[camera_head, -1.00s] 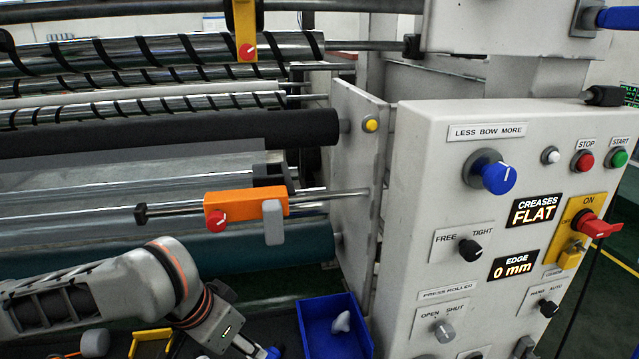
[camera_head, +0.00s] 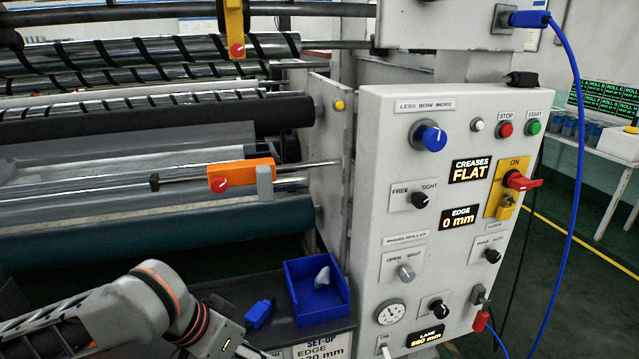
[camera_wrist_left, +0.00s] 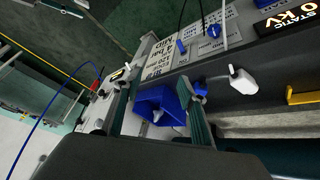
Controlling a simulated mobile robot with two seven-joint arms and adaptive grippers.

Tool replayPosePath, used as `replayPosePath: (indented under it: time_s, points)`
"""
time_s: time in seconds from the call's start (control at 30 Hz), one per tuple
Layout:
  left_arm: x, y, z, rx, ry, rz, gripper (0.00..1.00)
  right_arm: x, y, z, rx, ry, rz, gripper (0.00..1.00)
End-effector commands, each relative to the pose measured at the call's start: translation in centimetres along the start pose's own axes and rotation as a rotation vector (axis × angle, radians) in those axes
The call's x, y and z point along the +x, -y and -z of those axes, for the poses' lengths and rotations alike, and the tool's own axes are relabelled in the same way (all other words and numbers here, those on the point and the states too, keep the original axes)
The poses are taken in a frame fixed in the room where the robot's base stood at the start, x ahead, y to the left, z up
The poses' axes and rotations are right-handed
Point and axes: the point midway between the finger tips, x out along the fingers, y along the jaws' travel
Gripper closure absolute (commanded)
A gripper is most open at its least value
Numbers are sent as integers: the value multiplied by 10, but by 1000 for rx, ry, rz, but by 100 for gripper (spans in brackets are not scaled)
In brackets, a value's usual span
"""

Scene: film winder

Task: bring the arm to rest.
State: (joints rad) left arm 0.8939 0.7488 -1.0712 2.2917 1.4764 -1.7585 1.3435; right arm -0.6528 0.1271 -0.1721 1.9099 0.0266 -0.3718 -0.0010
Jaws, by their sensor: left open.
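My left arm (camera_head: 150,305) comes in from the lower left in the head view, with its wrist at the bottom edge. The fingers are out of that frame. In the wrist view my left gripper (camera_wrist_left: 158,98) is open, with one finger on each side of the picture's middle. The blue bin shows between and beyond them. Nothing is seen held between the fingers. My right gripper is not in view.
A blue bin (camera_head: 318,303) holding a white piece (camera_head: 322,277) stands on the dark shelf beside the control panel (camera_head: 372,180). A blue block (camera_head: 258,313) lies on the shelf near my wrist. The orange slider (camera_head: 245,175) and rollers are above. A blue cable (camera_head: 577,190) hangs at right.

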Motion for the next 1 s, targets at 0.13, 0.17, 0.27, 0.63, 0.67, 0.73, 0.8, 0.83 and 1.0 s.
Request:
replayPosePath:
  time_s: [0.13, 0.17, 0.27, 0.63, 0.67, 0.73, 0.8, 0.83, 1.0]
  points:
    - [24, -24, 9, -14, -68, -92, 59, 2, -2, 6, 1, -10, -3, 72]
    - [29, -28, 11, -17, -86, -109, 59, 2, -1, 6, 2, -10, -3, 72]
    - [47, -42, 20, -37, -158, -168, 59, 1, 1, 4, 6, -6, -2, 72]
    - [112, -34, 20, -147, -446, -195, 59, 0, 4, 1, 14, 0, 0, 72]
    - [118, -30, 15, -155, -464, -182, 59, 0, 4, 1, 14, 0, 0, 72]
    - [131, -18, 1, -171, -499, -143, 59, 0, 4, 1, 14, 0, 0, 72]
    - [143, -6, -17, -184, -528, -94, 59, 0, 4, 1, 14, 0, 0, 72]
    - [149, 0, -27, -187, -537, -69, 59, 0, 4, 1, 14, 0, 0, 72]
    - [176, 31, -101, -184, -547, 89, 59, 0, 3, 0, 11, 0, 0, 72]
